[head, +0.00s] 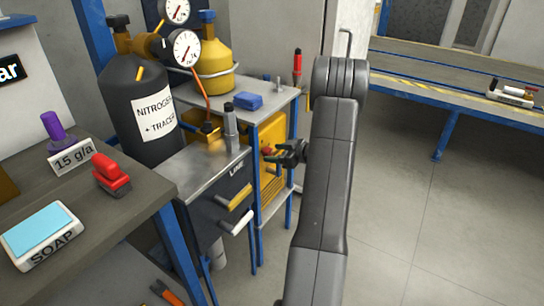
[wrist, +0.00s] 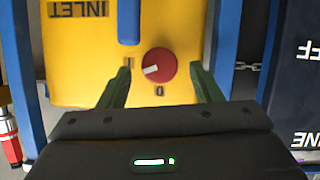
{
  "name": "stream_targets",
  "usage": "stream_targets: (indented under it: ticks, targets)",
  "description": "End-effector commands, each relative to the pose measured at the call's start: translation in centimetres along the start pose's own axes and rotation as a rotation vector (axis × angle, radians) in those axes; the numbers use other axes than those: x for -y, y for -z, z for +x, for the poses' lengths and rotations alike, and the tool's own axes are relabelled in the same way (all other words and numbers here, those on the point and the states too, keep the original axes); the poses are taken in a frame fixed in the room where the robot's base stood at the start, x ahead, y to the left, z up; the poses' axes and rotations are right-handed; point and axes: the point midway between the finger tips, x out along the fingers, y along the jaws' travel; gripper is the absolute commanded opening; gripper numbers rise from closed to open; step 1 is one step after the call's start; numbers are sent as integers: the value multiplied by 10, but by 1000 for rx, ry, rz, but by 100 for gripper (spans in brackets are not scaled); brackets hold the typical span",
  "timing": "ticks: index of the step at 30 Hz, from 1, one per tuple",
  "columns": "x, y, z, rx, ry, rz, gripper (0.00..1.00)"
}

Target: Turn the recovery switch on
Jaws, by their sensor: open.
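The recovery switch is a round red knob (wrist: 159,68) with a white mark on a yellow panel (wrist: 85,75). In the wrist view the white mark lies on the knob's left side, towards a small line mark at left; a "0" is printed below the knob. In the head view the red knob (head: 267,151) shows small on the yellow unit (head: 272,179). My gripper (wrist: 160,76) is open, its two green-tinted fingers on either side of the knob, with gaps visible. In the head view my gripper (head: 284,153) is close in front of the knob.
A black drawer unit (head: 215,200) with yellow and white handles stands left of the yellow unit. A black cylinder (head: 140,80) with gauges stands behind it. Blue posts (wrist: 276,45) flank the yellow panel. Open floor (head: 420,220) lies to the right.

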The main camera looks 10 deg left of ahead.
Motion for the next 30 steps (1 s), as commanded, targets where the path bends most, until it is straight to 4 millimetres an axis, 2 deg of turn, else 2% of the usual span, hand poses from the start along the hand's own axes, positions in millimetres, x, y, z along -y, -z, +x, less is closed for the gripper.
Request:
stream_targets:
  ticks: [1,6,15,17,22,30]
  targets:
    - [1,-1,8,0,1,0,59]
    - [0,0,20,-1,1,1,59]
    - [0,0,21,0,0,1,59]
    - [0,0,21,0,0,1,49]
    - [0,0,21,0,0,1,16]
    - [-1,4,19,0,12,29,14]
